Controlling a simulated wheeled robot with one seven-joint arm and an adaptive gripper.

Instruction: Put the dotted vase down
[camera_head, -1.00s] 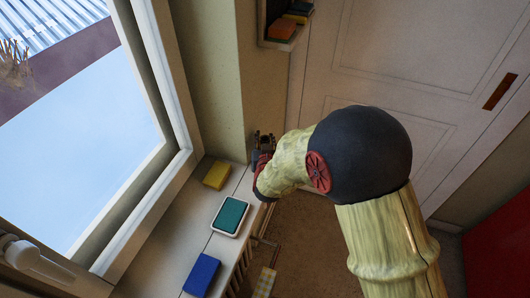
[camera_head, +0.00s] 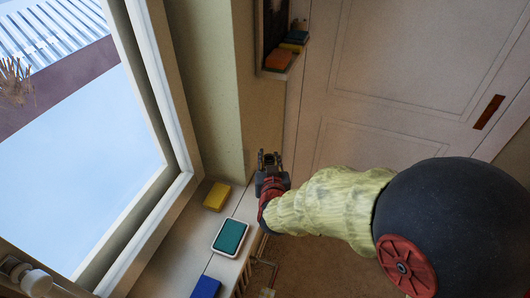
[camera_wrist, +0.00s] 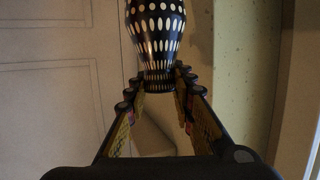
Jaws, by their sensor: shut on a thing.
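The dotted vase (camera_wrist: 157,32), black with cream dots and long cream marks, stands out at the top of the wrist view, its upper part cut off by the picture edge. My gripper (camera_wrist: 157,84) is shut on its narrow lower part, with one finger on each side. In the head view my gripper (camera_head: 268,160) is at the wall corner, just beyond the far end of the window sill. The vase cannot be made out clearly there.
The sill (camera_head: 195,250) holds a yellow block (camera_head: 217,196), a green pad in a white tray (camera_head: 230,238) and a blue block (camera_head: 206,288). A small wall shelf (camera_head: 281,72) holds coloured blocks. A panelled door (camera_head: 400,90) is at the right.

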